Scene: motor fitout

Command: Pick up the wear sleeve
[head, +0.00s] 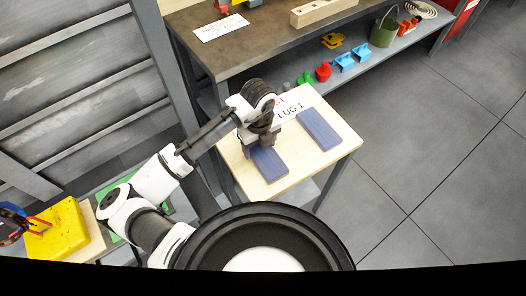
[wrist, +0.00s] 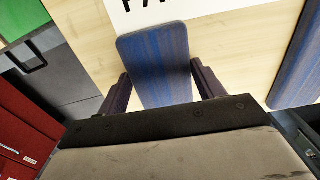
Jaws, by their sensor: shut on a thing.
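Two flat blue blocks lie on the small light wood table (head: 302,172). No other thing that I can name as the wear sleeve shows, and I cannot tell whether a blue block is it. My gripper (head: 262,147) points down at the left blue block (head: 269,165). In the wrist view this block (wrist: 158,60) sits between the two dark fingers, one against each long side, and my gripper is shut on it. Its near end is hidden by my gripper. I cannot tell whether it is lifted. The right blue block (head: 319,131) lies apart, free.
A yellow box (head: 58,232) is at left. Open floor is at right.

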